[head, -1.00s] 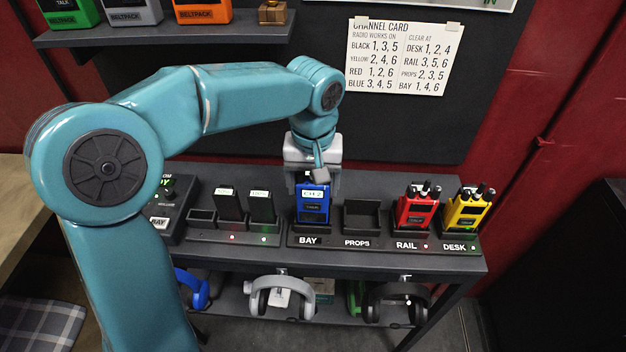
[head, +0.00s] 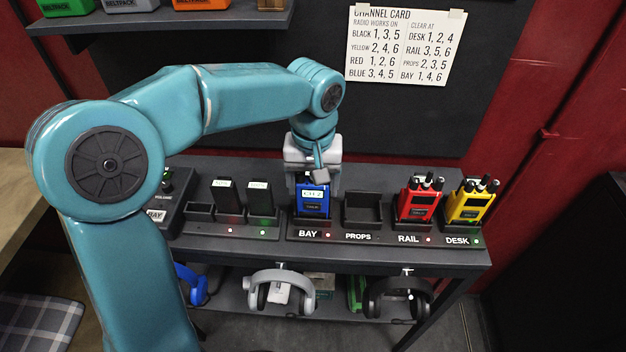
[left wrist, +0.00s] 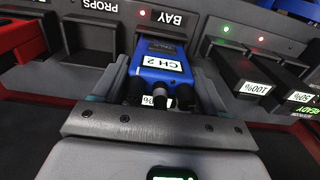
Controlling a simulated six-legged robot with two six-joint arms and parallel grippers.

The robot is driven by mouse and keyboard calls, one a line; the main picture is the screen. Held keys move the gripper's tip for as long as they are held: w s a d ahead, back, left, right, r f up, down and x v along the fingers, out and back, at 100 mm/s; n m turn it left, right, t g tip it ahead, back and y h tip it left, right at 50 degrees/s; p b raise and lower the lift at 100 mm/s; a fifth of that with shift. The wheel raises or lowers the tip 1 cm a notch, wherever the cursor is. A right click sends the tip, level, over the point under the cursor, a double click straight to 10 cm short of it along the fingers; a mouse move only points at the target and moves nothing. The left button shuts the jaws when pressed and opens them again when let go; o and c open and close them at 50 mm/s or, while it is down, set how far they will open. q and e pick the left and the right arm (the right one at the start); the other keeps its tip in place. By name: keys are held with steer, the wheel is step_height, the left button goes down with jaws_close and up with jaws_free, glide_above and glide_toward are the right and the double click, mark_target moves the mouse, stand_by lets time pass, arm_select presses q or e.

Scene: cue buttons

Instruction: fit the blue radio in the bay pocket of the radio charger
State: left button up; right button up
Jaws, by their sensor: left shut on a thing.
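The blue radio (head: 313,203) stands upright in the bay pocket of the radio charger (head: 374,239), above the BAY label. Its screen reads CH 2 in the left wrist view (left wrist: 163,62). My left gripper (head: 314,182) is shut on the radio's upper part from above, with one finger on each side in the left wrist view (left wrist: 160,82). The radio's lower end is hidden inside the pocket. A small red light (left wrist: 142,12) shows beside the BAY label. My right gripper is not in view.
The PROPS pocket (head: 361,211) beside it is empty. A red radio (head: 417,204) stands at RAIL and a yellow radio (head: 471,206) at DESK. A battery charger (head: 232,228) is on the left. A channel card (head: 405,47) hangs behind; headsets (head: 283,292) hang below.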

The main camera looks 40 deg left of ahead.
arm_select(q)
steer(key=o, duration=1.6)
steer(key=shift+c, duration=0.2)
steer(key=shift+r, duration=0.1)
step_height(320, 180, up, 16)
steer(key=p, duration=0.2)
steer(key=shift+p, duration=0.4)
steer(key=shift+s+d, duration=0.15)
steer(key=shift+s, duration=0.05)
